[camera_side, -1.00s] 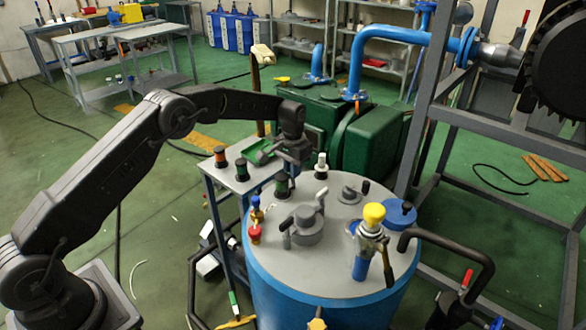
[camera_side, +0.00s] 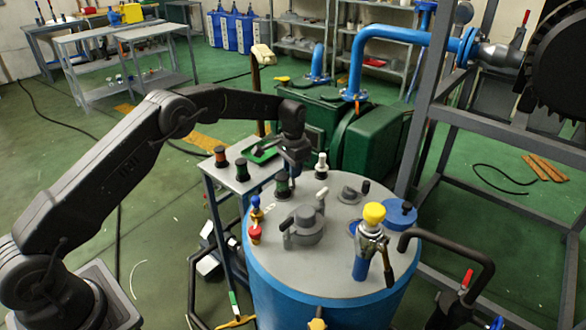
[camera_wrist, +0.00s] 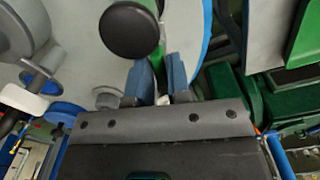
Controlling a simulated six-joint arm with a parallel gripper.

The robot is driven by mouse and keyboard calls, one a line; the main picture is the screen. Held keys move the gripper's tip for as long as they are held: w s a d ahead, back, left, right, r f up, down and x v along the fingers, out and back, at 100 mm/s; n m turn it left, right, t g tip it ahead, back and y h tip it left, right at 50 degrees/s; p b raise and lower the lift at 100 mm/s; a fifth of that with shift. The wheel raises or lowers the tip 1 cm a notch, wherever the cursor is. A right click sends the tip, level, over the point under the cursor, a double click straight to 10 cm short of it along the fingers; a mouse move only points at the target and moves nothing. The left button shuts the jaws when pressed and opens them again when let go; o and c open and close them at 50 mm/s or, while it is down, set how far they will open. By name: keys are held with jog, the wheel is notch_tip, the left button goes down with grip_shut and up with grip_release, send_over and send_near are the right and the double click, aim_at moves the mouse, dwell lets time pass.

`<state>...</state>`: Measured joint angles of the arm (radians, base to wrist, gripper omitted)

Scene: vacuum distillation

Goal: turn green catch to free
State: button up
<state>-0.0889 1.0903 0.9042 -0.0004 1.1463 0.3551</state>
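A black knob with a green band (camera_side: 282,184) stands at the left back edge of the vessel lid in the side view, and I take it for the green catch. In the wrist view its round black top (camera_wrist: 130,30) is just ahead of the fingers, with a green strip (camera_wrist: 157,50) beside it. My gripper (camera_side: 297,168) points down, close behind and right of the knob. Its two blue-grey fingers (camera_wrist: 158,68) stand slightly apart, with a narrow gap between them. Contact between a finger and the green part cannot be made out.
A white-topped post (camera_side: 321,165) is near my gripper on the right. Grey fittings (camera_side: 306,226) and a yellow-capped valve (camera_side: 373,215) occupy the lid.

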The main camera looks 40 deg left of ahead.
jog(key=o, duration=0.4)
jog(key=shift+c, duration=0.2)
notch_tip(320, 180, up, 14)
jog(key=shift+f, duration=0.1)
dwell(0.4)
